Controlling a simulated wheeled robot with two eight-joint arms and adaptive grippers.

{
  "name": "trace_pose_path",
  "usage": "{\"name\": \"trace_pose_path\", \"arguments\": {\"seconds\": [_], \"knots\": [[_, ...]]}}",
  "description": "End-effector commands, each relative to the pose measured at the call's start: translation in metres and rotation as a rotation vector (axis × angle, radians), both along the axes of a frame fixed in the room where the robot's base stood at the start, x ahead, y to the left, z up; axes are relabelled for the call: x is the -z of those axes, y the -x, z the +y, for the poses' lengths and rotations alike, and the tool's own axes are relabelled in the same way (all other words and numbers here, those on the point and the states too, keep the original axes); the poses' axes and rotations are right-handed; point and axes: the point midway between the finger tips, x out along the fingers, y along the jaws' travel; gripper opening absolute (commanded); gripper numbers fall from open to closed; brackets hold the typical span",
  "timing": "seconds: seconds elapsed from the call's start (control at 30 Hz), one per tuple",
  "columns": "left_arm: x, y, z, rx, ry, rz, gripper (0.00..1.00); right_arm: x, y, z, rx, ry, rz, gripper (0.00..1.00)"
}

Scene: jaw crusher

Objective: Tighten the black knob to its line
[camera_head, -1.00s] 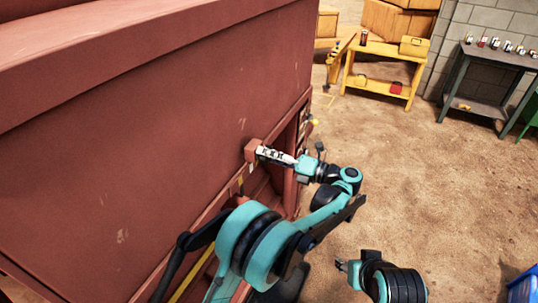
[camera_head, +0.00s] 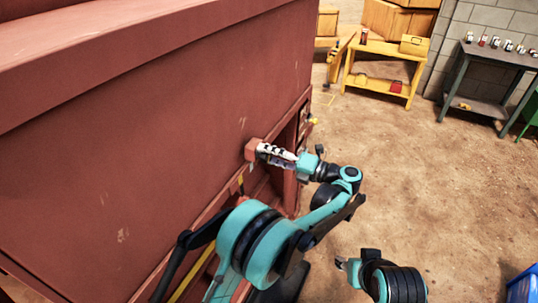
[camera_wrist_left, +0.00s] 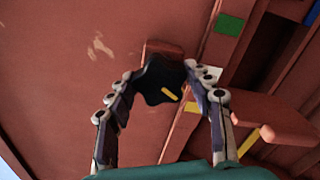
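The black lobed knob (camera_wrist_left: 155,74) sits on a red block on the red machine wall in the left wrist view. A yellow mark (camera_wrist_left: 169,94) shows on its face. My left gripper (camera_wrist_left: 160,75) has its two jointed fingers on opposite sides of the knob, their tips against its rim. In the head view my left gripper (camera_head: 276,154) reaches the red block (camera_head: 251,149), and its fingers hide the knob. A yellow strip (camera_wrist_left: 192,107) lies on the frame beside the knob; I cannot tell whether it is the line. My right gripper (camera_head: 341,264) is low and away from the machine; its fingers are barely visible.
A green patch (camera_wrist_left: 229,25) marks the frame above the knob. A red bar (camera_wrist_left: 270,115) juts out to the right of the knob. A yellow bench (camera_head: 386,64) and a dark table (camera_head: 490,70) stand far back. The sandy floor (camera_head: 445,190) on the right is clear.

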Motion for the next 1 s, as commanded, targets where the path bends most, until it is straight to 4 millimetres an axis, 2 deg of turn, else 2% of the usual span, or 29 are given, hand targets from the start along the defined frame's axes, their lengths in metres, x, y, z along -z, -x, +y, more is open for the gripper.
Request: {"name": "trace_pose_path", "arguments": {"seconds": [0.33, 0.47, 0.8, 1.0], "knots": [[0.0, 0.0, -0.001, -0.001, 0.0, 0.0, 0.68, 0.0, 0.0, 0.0, 0.0, 0.0, 0.0, 0.43], [0.0, 0.004, -0.009, 0.0, 0.001, 0.0, 0.68, 0.0, 0.0, 0.0, 0.0, 0.0, 0.0, 0.43], [0.0, 0.03, -0.075, 0.002, 0.0, 0.0, 0.68, 0.0, 0.0, 0.0, 0.0, 0.0, 0.0, 0.43], [0.0, 0.042, -0.103, 0.001, 0.0, 0.0, 0.68, 0.0, 0.0, 0.0, 0.0, 0.0, 0.0, 0.43]]}}
